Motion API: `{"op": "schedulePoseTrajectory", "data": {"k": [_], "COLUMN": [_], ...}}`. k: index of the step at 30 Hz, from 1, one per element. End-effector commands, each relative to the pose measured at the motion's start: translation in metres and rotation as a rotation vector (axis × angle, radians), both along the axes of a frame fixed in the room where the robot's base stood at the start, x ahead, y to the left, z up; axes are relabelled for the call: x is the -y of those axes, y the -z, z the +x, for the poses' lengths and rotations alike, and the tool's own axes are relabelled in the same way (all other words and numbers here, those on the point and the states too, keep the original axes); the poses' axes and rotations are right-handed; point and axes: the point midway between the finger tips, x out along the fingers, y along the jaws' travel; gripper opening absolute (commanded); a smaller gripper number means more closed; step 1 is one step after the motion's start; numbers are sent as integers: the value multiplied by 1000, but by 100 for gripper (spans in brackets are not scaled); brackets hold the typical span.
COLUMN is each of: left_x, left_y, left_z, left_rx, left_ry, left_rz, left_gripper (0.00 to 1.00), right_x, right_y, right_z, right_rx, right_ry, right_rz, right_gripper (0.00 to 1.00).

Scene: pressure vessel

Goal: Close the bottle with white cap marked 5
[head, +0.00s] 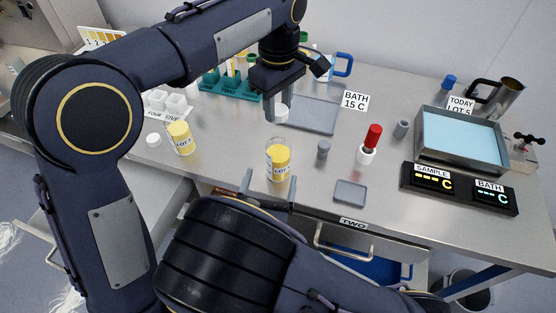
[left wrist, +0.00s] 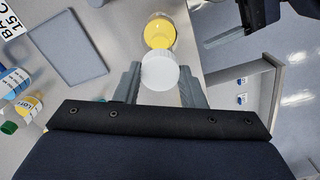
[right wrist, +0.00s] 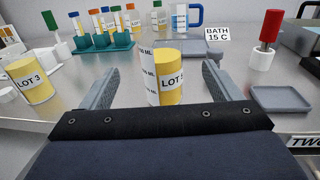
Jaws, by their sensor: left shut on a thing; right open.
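A clear bottle with yellow contents and a LOT label (head: 278,165) stands upright near the table's front edge. Its clear upper part shows no cap. My left gripper (head: 280,115) is shut on a white cap (head: 282,112), held above and slightly behind the bottle. In the left wrist view the cap (left wrist: 160,71) sits between the fingertips, with the bottle (left wrist: 159,33) just beyond it. No number on the cap is readable. My right gripper (right wrist: 160,85) is open, low at the front, with its fingers on either side of the bottle (right wrist: 172,75), apart from it.
A LOT 3 bottle (head: 180,138) and a loose white cap (head: 153,140) stand to the left. A test-tube rack (head: 235,85) and a grey tray (head: 312,115) lie behind. To the right are a grey stub (head: 323,150), a red-handled tool (head: 370,145) and a water bath (head: 462,135).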

Motion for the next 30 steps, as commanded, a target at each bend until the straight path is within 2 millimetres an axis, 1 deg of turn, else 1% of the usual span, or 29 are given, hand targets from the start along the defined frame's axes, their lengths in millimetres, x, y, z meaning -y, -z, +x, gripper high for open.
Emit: {"op": "schedulePoseTrajectory", "data": {"k": [9,15,18,21,30], "left_x": [0,0,0,0,0], "left_y": [0,0,0,0,0], "left_z": [0,0,0,0,0], "left_rx": [0,0,0,0,0], "left_ry": [-1,-1,-1,-1,-1], "left_rz": [0,0,0,0,0], "left_gripper": [15,15,15,15,15], "right_x": [13,19,20,21,22], "right_y": [0,0,0,0,0], "right_z": [58,89,99,105,107], "right_rx": [1,0,0,0,0], "right_ry": [6,5,4,2,2], "right_rz": [0,0,0,-1,-1], "right_gripper": [84,84,84,84,84]}}
